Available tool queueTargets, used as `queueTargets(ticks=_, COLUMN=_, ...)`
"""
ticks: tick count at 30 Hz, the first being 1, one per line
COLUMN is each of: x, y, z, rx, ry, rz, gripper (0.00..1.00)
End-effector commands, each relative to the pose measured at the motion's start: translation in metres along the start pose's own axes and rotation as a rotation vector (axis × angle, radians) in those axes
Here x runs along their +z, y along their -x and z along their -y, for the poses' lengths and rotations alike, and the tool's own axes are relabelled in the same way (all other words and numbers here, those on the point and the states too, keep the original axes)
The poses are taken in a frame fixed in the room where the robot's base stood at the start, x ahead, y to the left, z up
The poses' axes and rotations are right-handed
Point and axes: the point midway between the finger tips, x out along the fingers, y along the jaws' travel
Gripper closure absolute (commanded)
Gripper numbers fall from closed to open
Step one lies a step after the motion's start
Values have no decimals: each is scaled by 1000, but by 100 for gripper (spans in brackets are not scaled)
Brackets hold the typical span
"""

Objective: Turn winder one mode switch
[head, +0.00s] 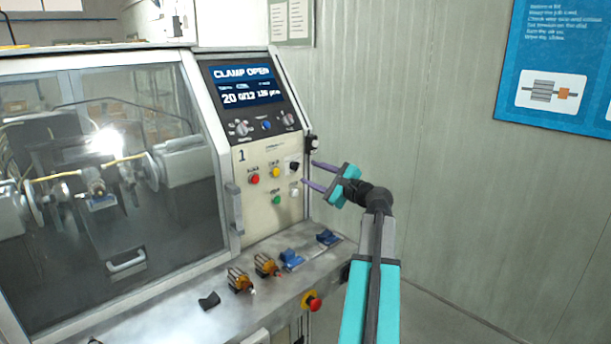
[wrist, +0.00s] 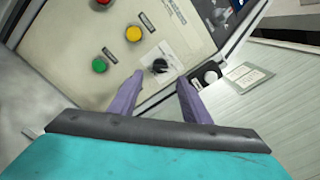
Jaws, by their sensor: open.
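The mode switch, a small black rotary knob (head: 294,166) on a white plate, sits on the cream panel of the machine marked 1. In the wrist view the knob (wrist: 160,67) lies ahead of my gripper, between the lines of its two fingers. My gripper (head: 309,173) is at the panel's right side, with its purple fingers pointing at the panel. In the wrist view my gripper (wrist: 158,82) is open and empty, one finger on each side of the knob's line. I cannot tell whether the fingertips touch the panel.
Red (head: 254,179), yellow (head: 276,172) and green (head: 277,200) buttons sit left of the knob. A display (head: 243,85) above reads "CLAMP OPEN". Wound armatures (head: 239,281) lie on the metal shelf below, near a red stop button (head: 314,304).

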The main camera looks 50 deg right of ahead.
Motion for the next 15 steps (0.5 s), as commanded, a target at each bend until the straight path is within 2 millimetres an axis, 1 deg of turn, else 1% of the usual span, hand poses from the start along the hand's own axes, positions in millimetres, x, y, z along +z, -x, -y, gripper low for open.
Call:
queueTargets(ticks=1, x=-1, y=10, z=-2, rx=-2, ry=1, rz=-1, gripper=57)
queueTargets(ticks=9, x=-1, y=52, z=-2, rx=-3, ry=0, rz=-2, gripper=57)
queueTargets(ticks=15, x=-1, y=72, z=-1, rx=-2, ry=0, rz=-1, gripper=57)
